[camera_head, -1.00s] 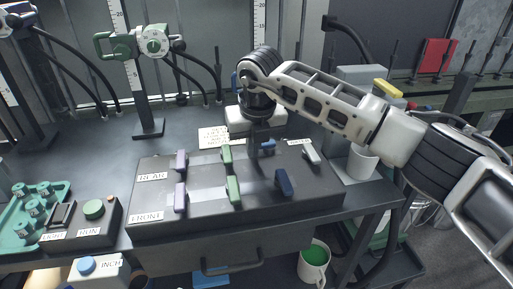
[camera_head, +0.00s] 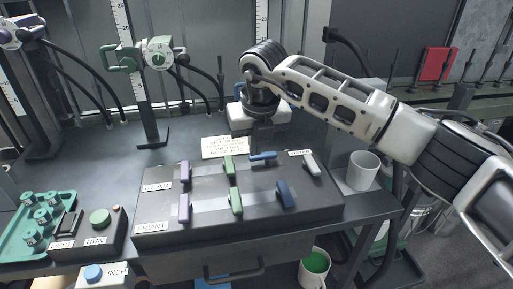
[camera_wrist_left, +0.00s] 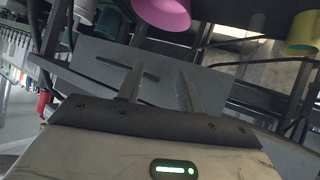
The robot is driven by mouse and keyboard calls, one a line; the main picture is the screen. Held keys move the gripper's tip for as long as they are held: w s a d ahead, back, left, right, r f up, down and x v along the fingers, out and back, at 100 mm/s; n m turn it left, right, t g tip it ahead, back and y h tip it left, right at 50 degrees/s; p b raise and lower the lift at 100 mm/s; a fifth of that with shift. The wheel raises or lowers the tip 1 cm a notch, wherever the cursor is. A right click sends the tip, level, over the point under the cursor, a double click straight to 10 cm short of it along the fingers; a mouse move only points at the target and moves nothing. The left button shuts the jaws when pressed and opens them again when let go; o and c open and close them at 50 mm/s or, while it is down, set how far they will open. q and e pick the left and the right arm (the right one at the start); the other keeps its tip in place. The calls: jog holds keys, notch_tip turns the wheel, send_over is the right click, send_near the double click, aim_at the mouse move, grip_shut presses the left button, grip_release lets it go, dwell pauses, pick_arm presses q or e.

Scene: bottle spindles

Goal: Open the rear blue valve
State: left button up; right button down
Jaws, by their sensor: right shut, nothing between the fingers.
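The rear blue valve (camera_head: 263,157) is a small blue handle in the rear row of the dark valve box (camera_head: 260,218). Its handle lies crosswise, left to right, while the other handles point front to back. My right gripper (camera_head: 262,146) is shut and empty, pointing down just behind the rear blue handle; whether it touches the handle is hard to tell. The front blue valve (camera_head: 285,194) is in the front row. My left gripper shows only in the left wrist view (camera_wrist_left: 158,88), its two fingers apart with nothing between them.
Purple (camera_head: 185,174) and green (camera_head: 229,166) handles stand left of the blue one; a white handle (camera_head: 311,164) stands right. A label card (camera_head: 225,147) is behind the box. A white cup (camera_head: 362,170) stands right. A button box (camera_head: 98,230) is left.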

jog(key=p+v, duration=0.2)
jog(key=v, duration=0.3)
jog(key=shift+s+r, duration=0.15)
jog(key=shift+r, duration=0.2)
